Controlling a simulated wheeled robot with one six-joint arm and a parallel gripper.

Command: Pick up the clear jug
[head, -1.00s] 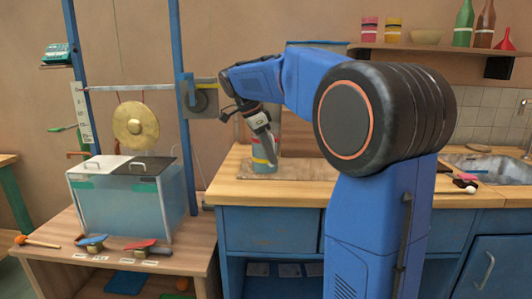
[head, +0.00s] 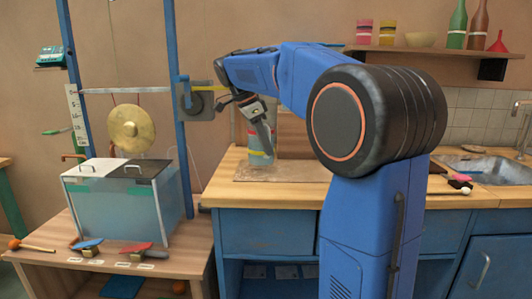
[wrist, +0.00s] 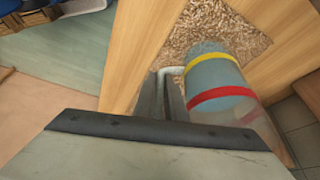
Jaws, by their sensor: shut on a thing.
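The clear jug (head: 259,144) is a see-through cylinder with a yellow and a red band. It stands close to upright over the mat (head: 300,173) on the wooden counter, and its base looks slightly above the mat. In the wrist view the jug (wrist: 213,80) lies to the right of the fingers, with its pale bent handle (wrist: 173,72) between them. My gripper (head: 270,150) points down beside the jug and is shut on that handle. The fingers (wrist: 161,92) show in the wrist view, and their grip is partly hidden by the gripper body.
A glass tank (head: 120,205) with white and black lids stands on the low table at left. A gong (head: 131,129) hangs behind it, beside a blue post (head: 181,110). The sink (head: 488,168) is at right. Bottles and a bowl (head: 420,40) stand on the shelf.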

